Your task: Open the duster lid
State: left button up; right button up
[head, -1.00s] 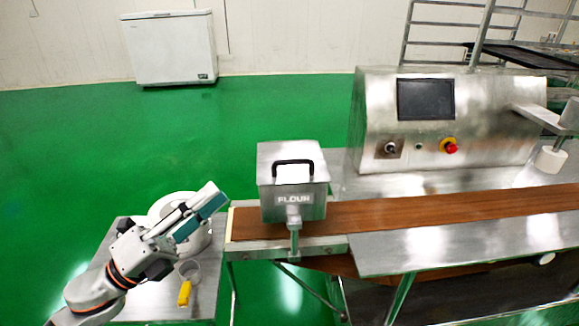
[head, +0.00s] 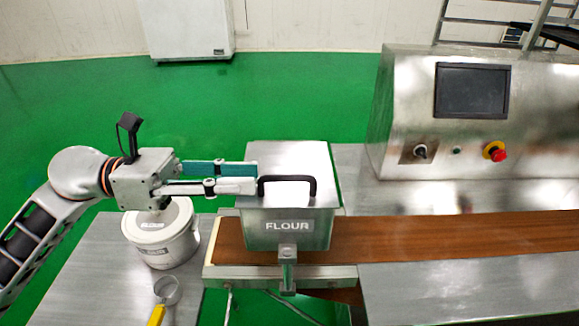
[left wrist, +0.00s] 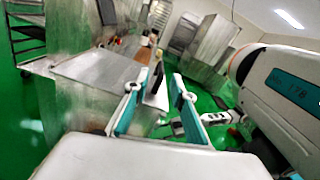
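The flour duster (head: 270,238) is a metal box with a FLOUR label, standing over the belt. Its flat lid (head: 290,155) lies closed on top and carries a black handle (head: 287,179). My left gripper (head: 253,178) reaches in level from the left, its fingertips at the handle's left end. In the left wrist view its two fingers (left wrist: 155,97) are apart, with the handle (left wrist: 156,80) between them; contact is not clear. What looks like my right gripper (left wrist: 208,119) shows small at the right of the left wrist view; its opening is unclear.
A white lidded bucket (head: 160,240) and a yellow-handled scoop (head: 158,314) are on the metal side table (head: 95,275) below my left arm. The brown belt (head: 390,230) runs right, before the machine cabinet (head: 400,110) with its screen and red button. Green floor lies behind.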

aim_at(277, 175)
pick_arm(q)
jog(key=d, duration=0.6)
jog(key=shift+s+r+p, duration=0.15)
jog(key=shift+r+p, duration=0.05)
jog(key=shift+p, duration=0.2)
jog(key=shift+d+f, duration=0.15)
jog(key=shift+d, duration=0.4)
grip_shut()
